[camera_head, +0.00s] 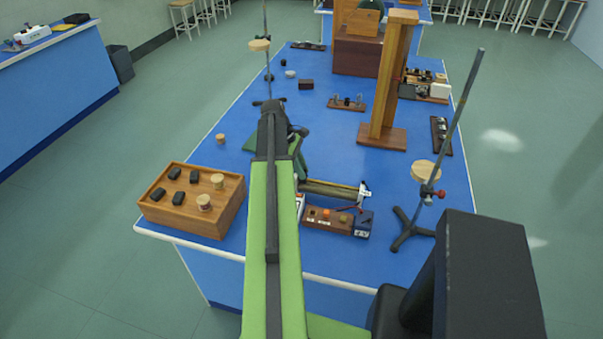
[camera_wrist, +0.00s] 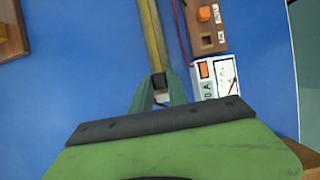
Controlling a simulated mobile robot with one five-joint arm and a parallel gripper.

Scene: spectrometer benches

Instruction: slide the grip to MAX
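A long brass-coloured slide bar (camera_head: 332,188) lies on the blue bench, with a white labelled end piece (camera_head: 363,192) at its right end. In the wrist view the bar (camera_wrist: 152,35) runs from the top edge down to my gripper (camera_wrist: 160,76). A small dark grip (camera_wrist: 158,84) sits on the bar between my two teal fingers, which appear to touch it on both sides. A pale patch shows just below the grip. I cannot read a MAX mark in either view.
A wooden box (camera_wrist: 208,25) with an orange button and a white meter (camera_wrist: 214,80) lie close right of the bar. A wooden tray (camera_head: 178,222) stands left, a retort stand (camera_head: 405,232) right. A tall wooden post (camera_head: 392,80) stands behind. Bare bench lies left of the bar.

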